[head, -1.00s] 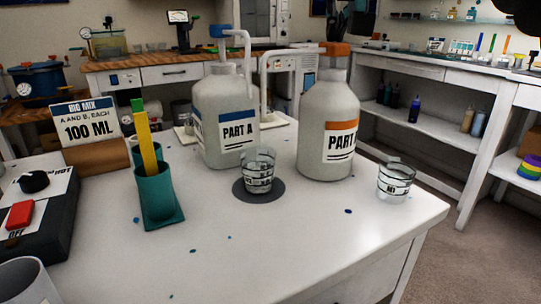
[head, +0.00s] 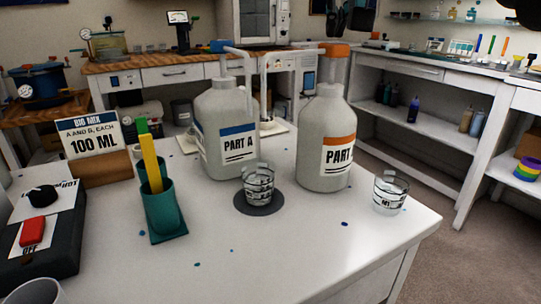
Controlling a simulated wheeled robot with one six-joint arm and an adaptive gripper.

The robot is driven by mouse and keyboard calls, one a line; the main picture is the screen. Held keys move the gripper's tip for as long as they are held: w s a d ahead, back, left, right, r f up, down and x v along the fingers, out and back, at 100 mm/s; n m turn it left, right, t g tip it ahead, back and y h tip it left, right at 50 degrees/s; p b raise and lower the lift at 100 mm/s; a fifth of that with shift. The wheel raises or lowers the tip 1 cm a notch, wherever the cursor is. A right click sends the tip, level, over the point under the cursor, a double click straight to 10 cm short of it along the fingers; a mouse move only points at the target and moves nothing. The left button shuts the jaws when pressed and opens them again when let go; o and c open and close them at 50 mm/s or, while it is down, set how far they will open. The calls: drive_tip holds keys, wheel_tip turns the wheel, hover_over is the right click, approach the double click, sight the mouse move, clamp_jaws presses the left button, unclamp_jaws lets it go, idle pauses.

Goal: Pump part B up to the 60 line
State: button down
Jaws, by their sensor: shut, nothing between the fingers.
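The Part B bottle (head: 322,130) is grey with an orange label and stands upright on the white table. Its orange pump head (head: 336,49) stands up on a visible stem, with a spout reaching left. The Part A bottle (head: 226,125) stands left of it, with a blue pump head (head: 221,46) and a spout reaching right. A clear cup with dark marks (head: 258,184) stands on a dark round disc (head: 259,207) in front of the bottles, near both spouts. Its fill level is too small to read.
A second clear marked cup (head: 389,193) stands near the right table edge. A teal holder (head: 162,210) with sticks, a 100 ML sign (head: 91,137) and a black box with a red switch (head: 38,240) are on the left. The front table middle is clear.

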sight(335, 44)
drive_tip(key=shift+f+b, duration=1.3)
drive_tip(key=shift+f, duration=0.4)
idle(0.5)
drive_tip(key=shift+r+p, duration=1.7)
drive_tip(key=shift+f+b, duration=0.5)
drive_tip(key=shift+f, duration=0.15)
drive_tip(key=shift+r+p, duration=0.65)
wheel_tip(335, 44, up, 2)
drive_tip(key=shift+r+p, duration=0.1)
drive_tip(key=shift+p, duration=1)
drive_tip(key=shift+r, duration=1.85)
